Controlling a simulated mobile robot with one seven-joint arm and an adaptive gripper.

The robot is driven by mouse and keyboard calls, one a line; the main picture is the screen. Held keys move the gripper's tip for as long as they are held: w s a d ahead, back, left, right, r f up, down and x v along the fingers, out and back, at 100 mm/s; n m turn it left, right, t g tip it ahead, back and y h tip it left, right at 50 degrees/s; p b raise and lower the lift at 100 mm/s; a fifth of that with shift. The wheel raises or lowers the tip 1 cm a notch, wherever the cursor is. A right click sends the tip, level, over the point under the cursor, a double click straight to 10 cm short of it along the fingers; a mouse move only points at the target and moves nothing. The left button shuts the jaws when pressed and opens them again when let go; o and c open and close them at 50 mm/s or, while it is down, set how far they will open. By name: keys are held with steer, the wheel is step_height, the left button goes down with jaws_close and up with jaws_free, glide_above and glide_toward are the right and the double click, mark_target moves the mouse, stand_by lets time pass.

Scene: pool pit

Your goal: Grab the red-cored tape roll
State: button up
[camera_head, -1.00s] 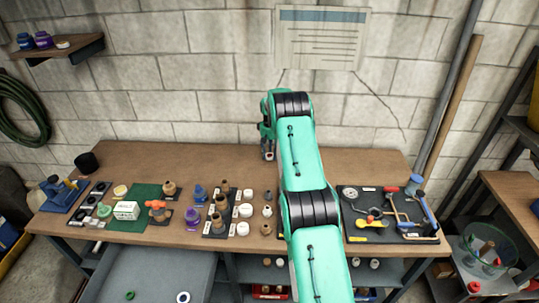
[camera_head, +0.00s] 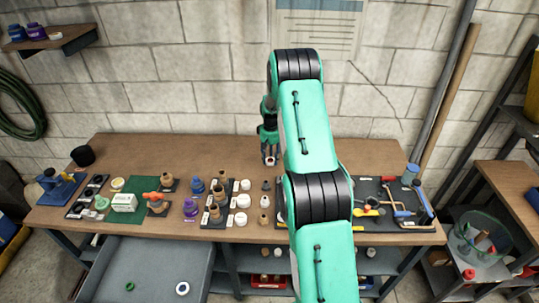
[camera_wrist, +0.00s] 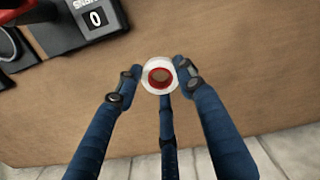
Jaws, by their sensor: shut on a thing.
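The tape roll (camera_wrist: 160,77), a white ring with a red core, sits between my fingertips in the wrist view. Fingers touch it on its left and right, and a third finger reaches it from below in the picture. My gripper (camera_wrist: 159,80) is shut on it. In the head view my gripper (camera_head: 269,159) points down over the bare rear middle of the wooden bench (camera_head: 190,155), with the small pale roll at its tips. I cannot tell how far the roll is above the bench top.
Several bottles, jars and white rolls (camera_head: 241,201) stand at the front middle. A tool board (camera_head: 400,222) lies front right, partly behind my arm. A grey tray (camera_head: 150,262) below the front edge holds a green ring (camera_head: 129,287) and a white ring (camera_head: 182,289). The bench's rear is mostly clear.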

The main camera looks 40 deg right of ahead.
steer(key=shift+s+a+r, duration=0.1)
steer(key=shift+s+a, duration=0.45)
steer(key=shift+s, duration=0.25)
